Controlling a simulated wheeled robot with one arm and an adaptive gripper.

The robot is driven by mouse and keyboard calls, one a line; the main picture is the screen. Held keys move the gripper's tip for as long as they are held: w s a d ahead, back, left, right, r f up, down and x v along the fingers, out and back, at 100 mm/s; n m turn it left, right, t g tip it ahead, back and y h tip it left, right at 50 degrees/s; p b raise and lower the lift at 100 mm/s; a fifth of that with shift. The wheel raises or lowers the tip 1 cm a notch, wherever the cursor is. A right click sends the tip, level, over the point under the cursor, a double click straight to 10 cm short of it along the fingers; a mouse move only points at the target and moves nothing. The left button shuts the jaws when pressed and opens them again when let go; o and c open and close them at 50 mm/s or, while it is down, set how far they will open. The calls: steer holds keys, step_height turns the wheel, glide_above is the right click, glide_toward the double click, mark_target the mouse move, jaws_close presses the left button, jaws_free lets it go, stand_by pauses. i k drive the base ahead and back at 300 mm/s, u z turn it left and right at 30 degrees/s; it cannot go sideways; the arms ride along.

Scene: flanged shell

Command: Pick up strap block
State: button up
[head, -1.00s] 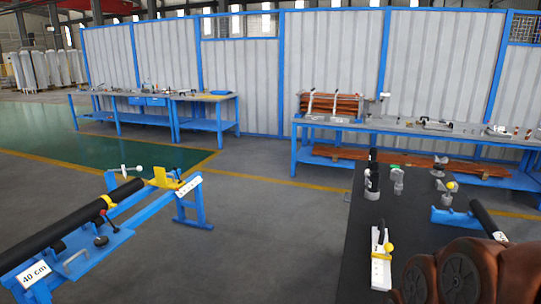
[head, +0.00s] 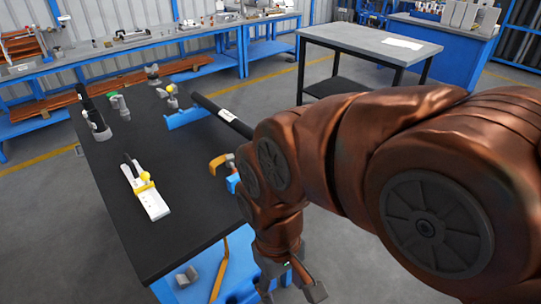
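No part is clearly marked as the strap block. A white flat piece with a yellow knob and a dark handle (head: 147,190) lies on the black table top (head: 190,215), left of my arm. I cannot tell which of these is the strap block. My gripper (head: 290,292) hangs at the bottom of the head view, right of the table's near edge and apart from both pieces. Its fingers are spread and I see nothing between them. The bottom edge partly cuts it off.
Dark cylindrical fittings (head: 95,118) and a grey-green valve (head: 120,106) stand on the table's far left. A black pipe on a blue stand (head: 188,117) and an orange-and-blue tool (head: 222,167) lie closer to my arm. A grey side table (head: 370,40) stands behind.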

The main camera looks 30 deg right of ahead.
mark_target(230, 163)
steer(key=z, duration=0.4)
steer(key=k, duration=1.3)
steer(key=u, duration=0.9)
steer(key=i, duration=1.6)
steer(key=z, duration=0.7)
